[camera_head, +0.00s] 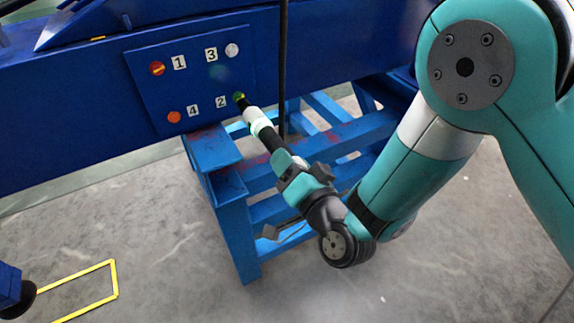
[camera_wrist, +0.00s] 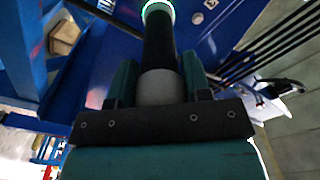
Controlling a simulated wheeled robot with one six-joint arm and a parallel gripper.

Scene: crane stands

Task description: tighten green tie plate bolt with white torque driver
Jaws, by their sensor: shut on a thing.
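The blue tie plate (camera_head: 205,75) carries several numbered bolts. The green bolt (camera_head: 238,97) sits beside label 2, at the plate's lower right. My gripper (camera_head: 289,168) is shut on the torque driver (camera_head: 257,122), which has a white section and a black grip. The driver points up and left, and its tip is at the green bolt. The tip hides part of the bolt, and I cannot tell whether it is fully seated. In the wrist view, my gripper (camera_wrist: 158,85) holds the driver's dark body (camera_wrist: 160,45), with a green-lit ring at its far end.
An orange-red bolt (camera_head: 157,68) is by label 1, a white bolt (camera_head: 232,50) by label 3, and an orange bolt (camera_head: 174,117) by label 4. A blue stand (camera_head: 235,225) is below the plate. A dark vertical cable (camera_head: 283,70) hangs right of the plate. Yellow floor lines (camera_head: 117,280) are at lower left.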

